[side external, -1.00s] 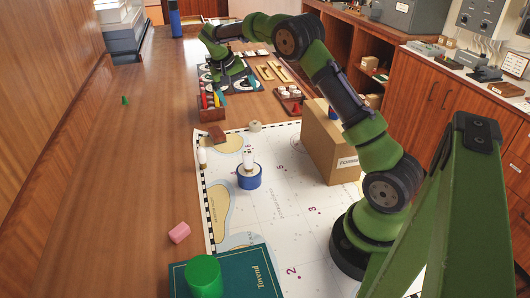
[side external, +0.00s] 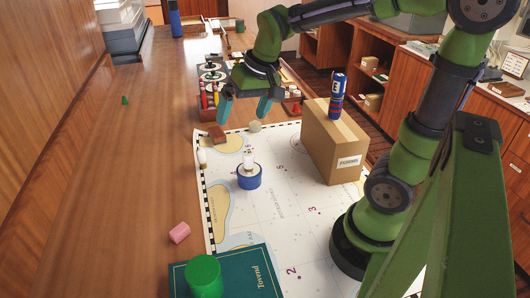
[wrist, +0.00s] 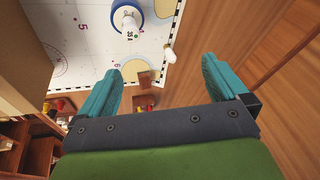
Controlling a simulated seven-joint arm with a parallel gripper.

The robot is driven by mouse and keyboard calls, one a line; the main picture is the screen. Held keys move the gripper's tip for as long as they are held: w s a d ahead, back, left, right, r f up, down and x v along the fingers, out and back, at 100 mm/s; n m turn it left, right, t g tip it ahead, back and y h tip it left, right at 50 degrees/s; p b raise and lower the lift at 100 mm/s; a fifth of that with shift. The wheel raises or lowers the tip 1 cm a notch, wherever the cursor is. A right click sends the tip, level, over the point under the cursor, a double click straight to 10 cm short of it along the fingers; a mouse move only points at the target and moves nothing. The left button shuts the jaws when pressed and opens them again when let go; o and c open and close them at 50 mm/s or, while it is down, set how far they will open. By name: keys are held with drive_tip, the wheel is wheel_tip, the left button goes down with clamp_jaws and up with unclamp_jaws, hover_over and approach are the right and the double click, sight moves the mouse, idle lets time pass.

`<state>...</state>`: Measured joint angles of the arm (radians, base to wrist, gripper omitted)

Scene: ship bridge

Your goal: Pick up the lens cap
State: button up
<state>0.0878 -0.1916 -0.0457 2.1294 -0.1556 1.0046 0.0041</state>
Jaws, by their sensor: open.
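I cannot pick out a lens cap for sure in either view. My gripper (side external: 243,108) is open and empty above the far edge of the sea chart (side external: 285,225); its two teal fingers (wrist: 161,72) also show in the wrist view. A small beige round thing (side external: 255,126) lies on the chart's far edge, just beyond and below the fingers. A wooden block (side external: 217,134) lies at the chart's far left corner. A blue round base with a white labelled piece on top (side external: 249,178) stands on the chart, nearer the camera.
A cardboard box (side external: 330,150) with a blue can (side external: 338,95) on top stands right of the gripper. A green cylinder (side external: 204,277) sits on a book (side external: 245,268) in front. A pink piece (side external: 179,233) and a white cylinder (side external: 202,158) lie left. The left tabletop is mostly clear.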

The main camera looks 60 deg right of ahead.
drive_tip(key=s+a+r+n+t+y, duration=0.1)
drive_tip(key=s+a+t, duration=0.1)
drive_tip(key=s+a, duration=0.4)
drive_tip(key=s, duration=0.3)
drive_tip(key=shift+s+r+t, duration=0.15)
drive_tip(key=shift+s+t, duration=0.25)
drive_tip(key=shift+r, duration=0.35)
drive_tip(key=shift+c, duration=1.1)
drive_tip(key=shift+s+r, duration=0.1)
drive_tip(key=shift+c, duration=1.1)
